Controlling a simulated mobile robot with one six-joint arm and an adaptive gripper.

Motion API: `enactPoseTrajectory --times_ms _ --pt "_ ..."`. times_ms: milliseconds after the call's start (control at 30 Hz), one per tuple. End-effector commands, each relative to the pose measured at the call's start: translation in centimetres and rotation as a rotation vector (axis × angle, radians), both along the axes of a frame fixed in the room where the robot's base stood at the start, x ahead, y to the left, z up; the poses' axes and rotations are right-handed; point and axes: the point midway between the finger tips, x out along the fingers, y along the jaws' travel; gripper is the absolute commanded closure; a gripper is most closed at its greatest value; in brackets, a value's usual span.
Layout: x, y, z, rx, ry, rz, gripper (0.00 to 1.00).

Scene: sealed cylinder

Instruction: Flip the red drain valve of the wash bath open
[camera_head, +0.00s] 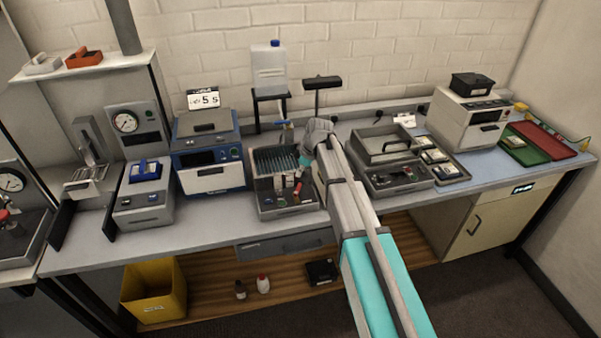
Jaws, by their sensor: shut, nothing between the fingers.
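The wash bath appears to be the grey basin (263,207) at the middle of the bench, with a dark ribbed section at its back. A small red part (297,189), which looks like the drain valve, shows toward its front right. It is too small to tell which way its lever points. My arm reaches in from the lower right, and its wrist bends down over the basin's right side. My gripper (302,174) is shut and empty, close above the red part. I cannot tell whether they touch.
A blue tap (286,126) and a white jug (269,69) on a stand are behind the basin. A blue-and-white instrument (208,155) stands to the left. A grey tray unit (395,187) stands close right of my arm. A dark T-shaped post (321,84) rises behind my wrist.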

Motion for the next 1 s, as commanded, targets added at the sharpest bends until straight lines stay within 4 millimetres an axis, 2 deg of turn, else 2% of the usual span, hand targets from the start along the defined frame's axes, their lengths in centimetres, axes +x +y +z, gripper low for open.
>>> enactPoseTrajectory --times_ms 33,600,1000 --pt "0.1 0.2 -0.8 0.0 0.0 0.001 1.0" --pt "0.4 1.6 -5.0 0.0 0.0 0.0 1.0" --pt "0.4 2.1 -5.9 0.0 0.0 0.0 1.0"
